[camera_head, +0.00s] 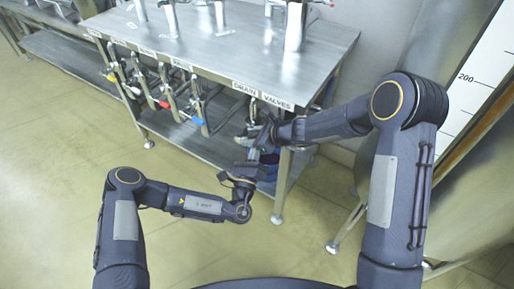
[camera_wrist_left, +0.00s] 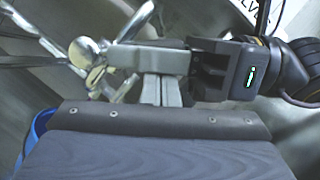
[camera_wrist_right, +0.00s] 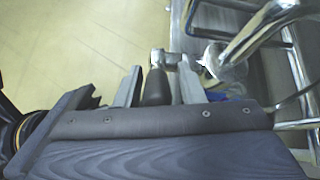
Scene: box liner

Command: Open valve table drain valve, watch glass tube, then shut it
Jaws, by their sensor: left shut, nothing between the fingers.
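The steel valve table (camera_head: 240,50) has a front edge label (camera_head: 262,97) reading "DRAIN VALVES". The handle joins a metal valve fitting (camera_wrist_right: 163,58); a round metal valve part (camera_wrist_left: 88,55) shows in the left wrist view. My left gripper (camera_head: 245,178) is shut and empty, below and left of the right one; its fingers (camera_wrist_left: 160,90) are together. No glass tube is clearly visible.
Other pipes with yellow (camera_head: 110,75), red (camera_head: 163,104) and blue (camera_head: 197,121) handles hang along the table front. A lower shelf (camera_head: 80,62) runs beneath. A white scale marked 200 (camera_head: 482,75) stands on the right beside a metal tank (camera_head: 480,185). The floor at left is clear.

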